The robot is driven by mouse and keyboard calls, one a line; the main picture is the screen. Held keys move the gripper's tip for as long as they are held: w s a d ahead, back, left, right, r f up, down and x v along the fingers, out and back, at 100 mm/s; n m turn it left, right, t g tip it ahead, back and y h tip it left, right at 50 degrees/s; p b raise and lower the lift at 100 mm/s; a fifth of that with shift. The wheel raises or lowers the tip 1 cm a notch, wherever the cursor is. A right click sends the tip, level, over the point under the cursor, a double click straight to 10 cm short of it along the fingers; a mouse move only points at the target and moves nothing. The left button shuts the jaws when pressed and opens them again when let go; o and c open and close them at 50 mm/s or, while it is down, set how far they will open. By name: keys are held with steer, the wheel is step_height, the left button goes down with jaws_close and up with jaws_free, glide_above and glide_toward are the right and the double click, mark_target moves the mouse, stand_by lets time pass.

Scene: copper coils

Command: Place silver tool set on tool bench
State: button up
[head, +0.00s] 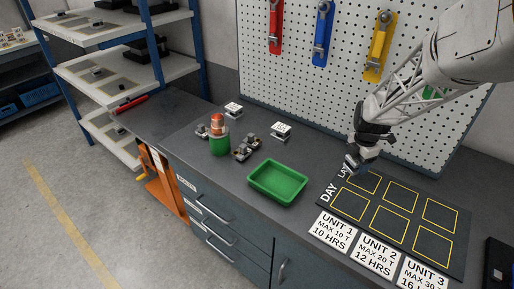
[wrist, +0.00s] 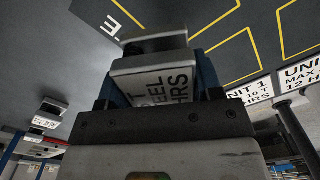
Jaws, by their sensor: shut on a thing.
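My gripper (head: 356,152) is shut on a grey, silver-looking block with a white lettered label (wrist: 160,85); the readable letters include "EEL" and "HRS". In the wrist view the block sits between the two fingers. In the head view my gripper is at the upper left edge of the dark mat, beside its first yellow square; whether the block touches the mat I cannot tell. The tool bench (head: 225,177) has a dark top. Two similar labelled silver pieces (head: 234,109) (head: 281,131) stand near the pegboard. Which item is the silver tool set is unclear.
The mat (head: 392,213) has several empty yellow squares and "DAY" lettering. Unit cards (head: 341,231) lie along its front edge. A green tray (head: 277,182), a copper coil on a green base (head: 219,144) and dark metal parts (head: 247,147) stand left. The pegboard (head: 345,85) rises behind.

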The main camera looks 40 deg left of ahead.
steer(key=shift+n, duration=0.9)
steer(key=s+a, duration=0.2)
steer(key=a, duration=0.1)
steer(key=s+a, duration=0.3)
steer(key=a, duration=0.1)
steer(key=s+a, duration=0.3)
steer(key=shift+s+a+r, duration=0.1)
steer(key=shift+s+a, duration=0.15)
steer(key=shift+a, duration=0.15)
steer(key=shift+w, duration=0.1)
glide_above(308, 149)
steer(key=shift+f, duration=0.75)
steer(key=shift+f, duration=1.7)
steer(key=shift+f, duration=0.1)
steer(key=o, duration=1.2)
steer(key=shift+f, duration=0.1)
